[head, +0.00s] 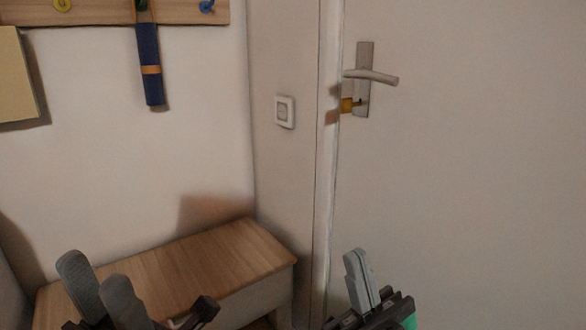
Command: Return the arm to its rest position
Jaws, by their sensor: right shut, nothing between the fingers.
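My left gripper (96,275) is at the bottom left of the head view, in front of the wooden bench. Its two grey fingers point up and stand apart, with nothing between them. My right gripper (356,257) is at the bottom middle, in front of the white door and right of the bench. Its two light grey fingers are together, pointing up, and hold nothing. The lower parts of both arms are cut off by the picture's bottom edge.
A wooden-topped bench (220,252) stands in the corner. The white door (470,200) has a lever handle (372,77). A light switch (285,111) is on the wall. A dark blue item (149,70) hangs from a hook rail (100,12).

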